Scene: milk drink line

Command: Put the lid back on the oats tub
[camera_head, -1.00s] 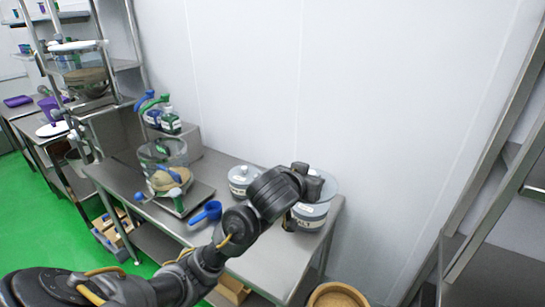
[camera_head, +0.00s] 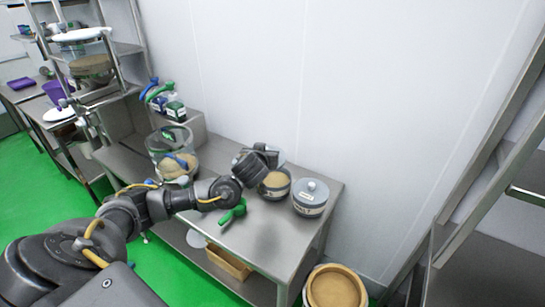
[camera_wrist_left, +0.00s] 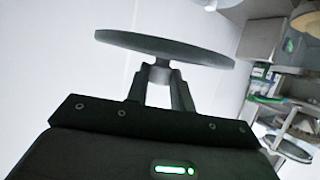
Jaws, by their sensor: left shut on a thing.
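My left gripper (camera_head: 265,158) is shut on the knob of a round flat lid, which shows in the wrist view as a dark grey disc (camera_wrist_left: 165,48). In the head view only part of the lid (camera_head: 281,156) shows, as a pale edge behind the gripper. An open grey tub (camera_head: 274,193) with tan contents stands just below the gripper on the steel table. The lid is apart from the tub, above and behind its opening. The tub's label is too small to read. My right gripper is not in view.
A lidded tub marked MALT (camera_head: 311,198) stands close to the right. A green scoop (camera_head: 234,212) lies near the front edge. A clear container (camera_head: 168,143) and bottles (camera_head: 174,108) are at the left. A round bin (camera_head: 335,288) stands below the table's right end.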

